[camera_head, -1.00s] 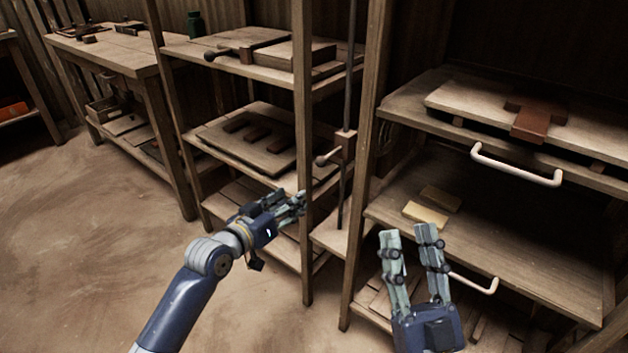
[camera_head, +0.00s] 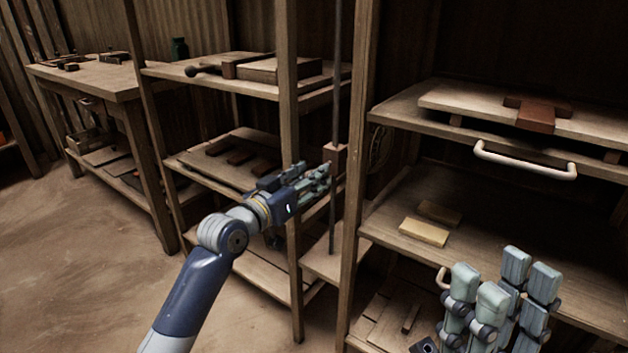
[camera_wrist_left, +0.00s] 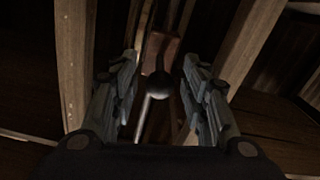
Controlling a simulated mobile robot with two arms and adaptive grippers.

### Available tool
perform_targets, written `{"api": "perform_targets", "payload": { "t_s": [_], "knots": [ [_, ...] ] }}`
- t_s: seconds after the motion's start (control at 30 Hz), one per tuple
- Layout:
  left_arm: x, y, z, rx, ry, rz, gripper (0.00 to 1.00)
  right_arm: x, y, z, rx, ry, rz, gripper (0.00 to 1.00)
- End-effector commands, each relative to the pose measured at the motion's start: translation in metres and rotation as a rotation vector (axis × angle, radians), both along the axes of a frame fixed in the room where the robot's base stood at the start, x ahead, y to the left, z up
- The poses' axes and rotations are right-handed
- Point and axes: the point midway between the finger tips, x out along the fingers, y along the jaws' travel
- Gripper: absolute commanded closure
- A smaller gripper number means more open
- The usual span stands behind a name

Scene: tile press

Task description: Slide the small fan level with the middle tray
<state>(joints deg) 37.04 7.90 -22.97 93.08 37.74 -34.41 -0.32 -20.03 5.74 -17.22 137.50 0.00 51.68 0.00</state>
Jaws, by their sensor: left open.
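A small brown wooden block (camera_head: 336,156) sits on a thin vertical rod (camera_head: 334,215) between the two racks. In the left wrist view the block (camera_wrist_left: 163,52) and a dark round knob (camera_wrist_left: 159,78) show between the fingers. My left gripper (camera_head: 318,178) is open around the knob, fingers apart on both sides; contact is not visible. In the head view it hides the knob. The middle tray (camera_head: 520,240) on the right rack is a wooden board below the top one. My right gripper (camera_head: 505,285) is open and empty before it.
The top tray (camera_head: 450,100) has a white handle (camera_head: 525,161). Rack posts (camera_head: 288,150) stand close on both sides of the rod. A workbench (camera_head: 85,80) is at the far left. The floor at left is clear.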

Motion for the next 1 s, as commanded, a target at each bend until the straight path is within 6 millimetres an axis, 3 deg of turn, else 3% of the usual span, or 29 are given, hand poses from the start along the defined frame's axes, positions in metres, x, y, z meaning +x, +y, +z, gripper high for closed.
{"api": "perform_targets", "payload": {
  "t_s": [0.2,0.5,0.53,0.7,1.0],
  "knots": [
    [0.014,-0.01,0.0,-0.001,0.0,0.0,0.58,0.0,0.0,-0.007,0.0,0.001,0.0,0.63],
    [0.016,-0.011,0.0,0.0,0.0,0.001,0.58,0.0,0.0,-0.007,-0.001,0.002,0.0,0.63],
    [0.016,-0.011,0.0,0.0,0.0,0.001,0.6,0.0,0.0,-0.007,-0.001,0.002,0.0,0.63],
    [0.015,-0.011,0.0,0.0,0.0,0.001,0.99,0.0,0.0,-0.007,-0.001,0.002,0.0,0.63],
    [0.015,-0.011,0.0,0.0,0.0,0.001,1.0,0.0,0.0,-0.007,-0.001,0.003,0.0,0.63]
  ]
}}
